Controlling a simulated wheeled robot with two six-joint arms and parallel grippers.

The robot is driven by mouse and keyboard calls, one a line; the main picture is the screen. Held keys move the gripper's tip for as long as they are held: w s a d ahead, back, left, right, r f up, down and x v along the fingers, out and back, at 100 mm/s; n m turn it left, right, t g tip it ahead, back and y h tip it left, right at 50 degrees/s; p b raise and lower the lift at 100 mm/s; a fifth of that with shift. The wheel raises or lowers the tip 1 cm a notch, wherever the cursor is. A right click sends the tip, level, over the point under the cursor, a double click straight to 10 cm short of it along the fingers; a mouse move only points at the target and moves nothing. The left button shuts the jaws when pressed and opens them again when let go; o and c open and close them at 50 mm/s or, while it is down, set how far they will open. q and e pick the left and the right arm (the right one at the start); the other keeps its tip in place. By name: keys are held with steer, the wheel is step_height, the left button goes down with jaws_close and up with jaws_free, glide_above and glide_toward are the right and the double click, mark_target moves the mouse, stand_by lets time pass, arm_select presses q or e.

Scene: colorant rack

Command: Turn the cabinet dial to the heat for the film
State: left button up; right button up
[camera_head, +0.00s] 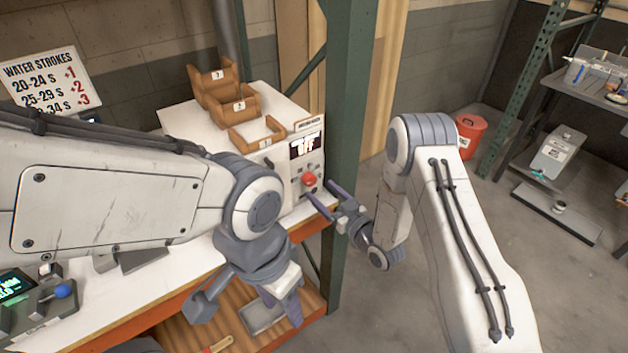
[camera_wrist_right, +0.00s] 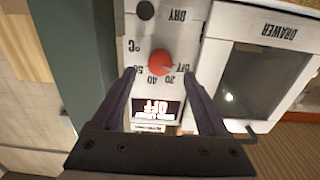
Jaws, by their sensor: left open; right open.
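The white cabinet (camera_head: 287,165) stands at the right end of the bench, with a red dial (camera_head: 309,180) on its front. In the right wrist view the dial (camera_wrist_right: 161,63) appears upside down among printed marks including OFF, 40 and 50. The cabinet display (camera_wrist_right: 157,110) reads OFF. My right gripper (camera_head: 320,190) is open in front of the dial; in its wrist view the fingers (camera_wrist_right: 160,74) lie on either side of the dial, with gaps. Contact is not visible. My left gripper (camera_head: 247,308) is open and empty, low by the bench's front edge. No film is recognisable.
Several brown bins (camera_head: 235,105) sit on and behind the cabinet. A drawer (camera_wrist_right: 270,85) is beside the dial panel. A green post (camera_head: 350,120) rises close to the cabinet. A water strokes sign (camera_head: 45,82) and a device with a blue knob (camera_head: 62,291) are at left.

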mark_target(312, 183)
steer(key=shift+p+x, duration=0.55)
steer(key=shift+x, duration=1.8)
steer(key=shift+c, duration=0.4)
jaws_close()
